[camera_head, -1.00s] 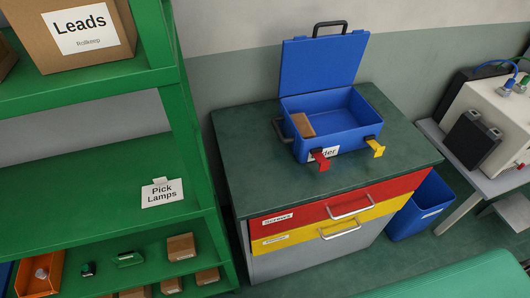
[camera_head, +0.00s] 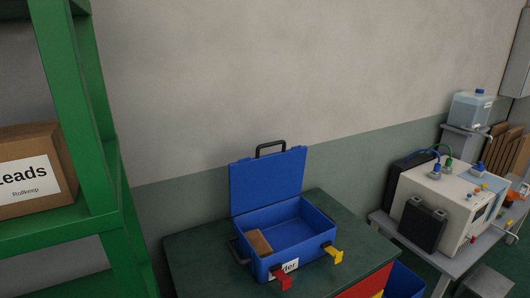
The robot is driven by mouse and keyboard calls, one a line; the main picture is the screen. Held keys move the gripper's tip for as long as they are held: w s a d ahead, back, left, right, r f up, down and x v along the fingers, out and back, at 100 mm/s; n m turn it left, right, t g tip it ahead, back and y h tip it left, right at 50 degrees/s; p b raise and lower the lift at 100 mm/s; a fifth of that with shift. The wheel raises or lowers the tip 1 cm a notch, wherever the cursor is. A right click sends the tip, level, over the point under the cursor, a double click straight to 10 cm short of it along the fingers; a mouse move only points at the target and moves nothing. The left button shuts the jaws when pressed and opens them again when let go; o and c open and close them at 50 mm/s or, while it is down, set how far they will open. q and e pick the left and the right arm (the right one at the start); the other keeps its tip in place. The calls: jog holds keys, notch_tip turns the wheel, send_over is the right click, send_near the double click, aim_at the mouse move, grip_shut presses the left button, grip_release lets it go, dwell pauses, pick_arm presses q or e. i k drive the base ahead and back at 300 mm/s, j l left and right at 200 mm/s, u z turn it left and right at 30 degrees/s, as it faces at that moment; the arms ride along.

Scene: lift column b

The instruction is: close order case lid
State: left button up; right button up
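The blue order case (camera_head: 302,253) stands on a dark green cabinet top. Its lid (camera_head: 268,182) is open and upright at the back, with a black handle (camera_head: 270,146) on its top edge. A small brown box (camera_head: 259,243) lies inside at the left. Neither of my grippers is in view.
A green shelf (camera_head: 85,120) with a cardboard box (camera_head: 30,170) stands at the left. At the right, a side table holds a white device (camera_head: 440,195) and a black box (camera_head: 423,224). A blue bin (camera_head: 404,283) stands beside the cabinet.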

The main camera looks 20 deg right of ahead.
aim_at(257, 181)
jog(key=i+l+u, duration=0.1)
jog(key=l+u, duration=0.5)
jog(key=u, duration=0.15)
jog(key=i+l, duration=0.05)
